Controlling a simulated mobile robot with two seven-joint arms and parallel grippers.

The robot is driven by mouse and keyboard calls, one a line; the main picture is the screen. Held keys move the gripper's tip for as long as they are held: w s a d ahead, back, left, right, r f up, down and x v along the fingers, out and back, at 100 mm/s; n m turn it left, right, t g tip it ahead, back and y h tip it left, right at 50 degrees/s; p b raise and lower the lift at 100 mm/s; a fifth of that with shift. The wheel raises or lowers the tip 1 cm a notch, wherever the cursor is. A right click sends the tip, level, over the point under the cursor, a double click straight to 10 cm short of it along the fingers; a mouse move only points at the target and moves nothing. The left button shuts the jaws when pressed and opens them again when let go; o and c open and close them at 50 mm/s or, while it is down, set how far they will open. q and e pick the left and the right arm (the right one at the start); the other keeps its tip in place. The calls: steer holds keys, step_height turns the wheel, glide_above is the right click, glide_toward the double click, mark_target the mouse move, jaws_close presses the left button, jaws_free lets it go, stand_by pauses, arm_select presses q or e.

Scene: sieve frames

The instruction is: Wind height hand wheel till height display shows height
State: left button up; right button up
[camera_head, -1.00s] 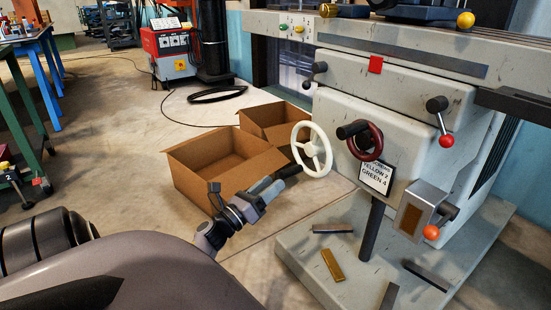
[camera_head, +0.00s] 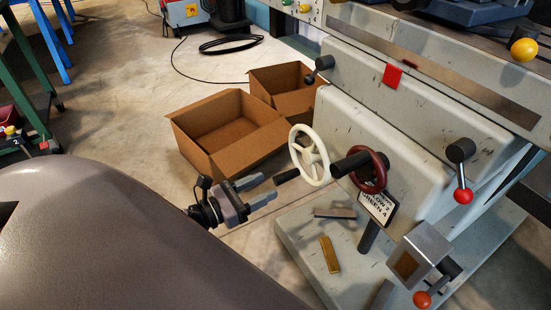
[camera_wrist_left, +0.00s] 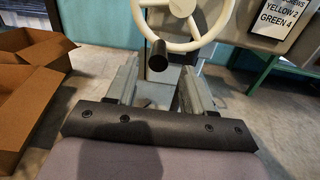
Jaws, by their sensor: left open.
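The white hand wheel (camera_head: 323,160) stands on the machine's left side, with a black handle (camera_head: 287,176) sticking out toward my left gripper. My left gripper (camera_head: 268,188) is open and empty, with its fingertips just short of the handle's end. In the left wrist view the handle (camera_wrist_left: 157,56) points at the camera, between and slightly above the fingertips (camera_wrist_left: 160,68). The white wheel (camera_wrist_left: 183,8) is cut off at the top there. I cannot make out a height reading. My right gripper is not in view.
A dark red wheel (camera_head: 380,170) sits right of the white one, above a sign (camera_head: 379,207) reading partly "YELLOW 2, GREEN 4". Two open cardboard boxes (camera_head: 215,160) stand behind my gripper. Loose bars (camera_head: 330,254) lie on the machine base. A red-knobbed lever (camera_head: 462,180) juts out at right.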

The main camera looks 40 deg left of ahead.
mark_target(275, 181)
arm_select(q)
steer(key=shift+w+m, duration=0.25)
steer(key=shift+m, duration=0.05)
steer(key=shift+x, duration=3.25)
steer(key=shift+f, duration=0.15)
jaws_close()
